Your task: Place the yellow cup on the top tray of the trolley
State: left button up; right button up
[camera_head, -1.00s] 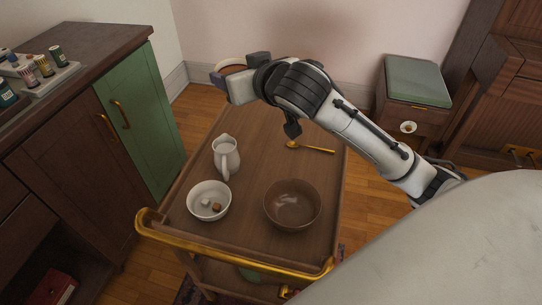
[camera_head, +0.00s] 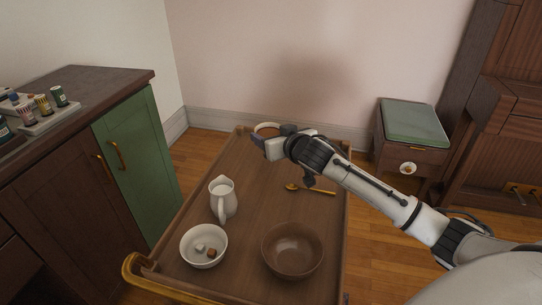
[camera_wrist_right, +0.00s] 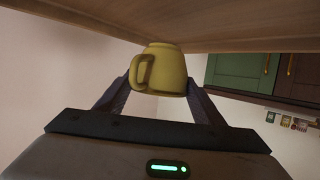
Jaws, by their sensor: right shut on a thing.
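In the head view only the cup's rim (camera_head: 266,126) shows past my right gripper (camera_head: 268,140), at the far end of the trolley's top tray (camera_head: 265,200). In the right wrist view the cup's end meets or nearly meets a wooden surface (camera_wrist_right: 220,30); I cannot tell whether they touch. My left gripper is not in view.
On the tray stand a white jug (camera_head: 223,197), a white bowl with small lumps (camera_head: 204,246), a brown bowl (camera_head: 292,250) and a golden spoon (camera_head: 312,190). A cabinet with a green door (camera_head: 140,150) is at left. The tray's middle is clear.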

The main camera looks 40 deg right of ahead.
notch_tip(320, 180, down, 5)
jog(key=shift+b, duration=0.55)
jog(key=shift+f, duration=0.2)
jog(key=o, duration=1.2)
jog(key=shift+c, duration=0.2)
jog(key=shift+r, duration=0.1)
